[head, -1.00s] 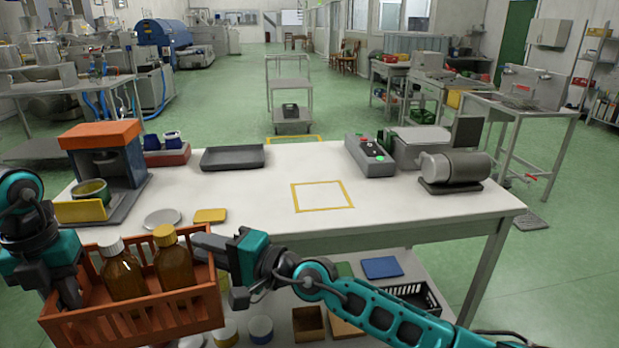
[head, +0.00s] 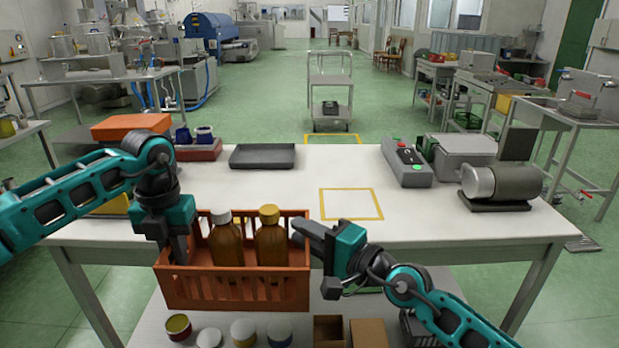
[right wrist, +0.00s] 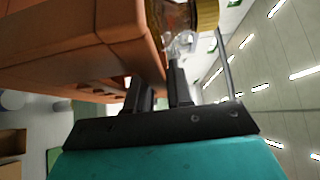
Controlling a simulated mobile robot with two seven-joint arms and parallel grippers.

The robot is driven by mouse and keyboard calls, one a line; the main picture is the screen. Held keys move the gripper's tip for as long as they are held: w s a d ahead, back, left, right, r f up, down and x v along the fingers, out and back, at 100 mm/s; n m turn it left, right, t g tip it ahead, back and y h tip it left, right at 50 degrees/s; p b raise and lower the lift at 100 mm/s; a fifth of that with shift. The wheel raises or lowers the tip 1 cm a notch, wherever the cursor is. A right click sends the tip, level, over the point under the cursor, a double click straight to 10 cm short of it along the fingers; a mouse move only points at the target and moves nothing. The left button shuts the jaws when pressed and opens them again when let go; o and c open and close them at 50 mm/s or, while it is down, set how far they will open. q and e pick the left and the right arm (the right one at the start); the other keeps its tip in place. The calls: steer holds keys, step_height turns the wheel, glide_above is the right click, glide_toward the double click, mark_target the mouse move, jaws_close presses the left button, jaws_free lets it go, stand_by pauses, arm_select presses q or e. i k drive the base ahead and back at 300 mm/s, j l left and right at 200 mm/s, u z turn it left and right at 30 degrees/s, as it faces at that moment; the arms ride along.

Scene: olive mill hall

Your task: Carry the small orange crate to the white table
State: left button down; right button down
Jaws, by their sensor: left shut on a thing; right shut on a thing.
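The small orange crate (head: 235,290) is held level between my two grippers, in front of the near edge of the white table (head: 270,195). Two brown bottles stand upright in it, one with a white cap (head: 226,242) and one with a yellow cap (head: 270,240). My left gripper (head: 180,250) is shut on the crate's left end. My right gripper (head: 305,235) is shut on its right end. In the right wrist view the crate (right wrist: 70,45) fills the upper left, with the right gripper's fingers (right wrist: 160,90) at its wall.
A yellow-outlined square (head: 351,204) marks a bare patch of the tabletop. A dark tray (head: 262,156), a control box (head: 406,162) and a grey motor-like machine (head: 500,183) stand around it. Jars and boxes sit on the lower shelf, below the crate.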

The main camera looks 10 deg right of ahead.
mark_target(335, 209)
steer(key=i+l, duration=0.9)
steer(key=l, duration=0.2)
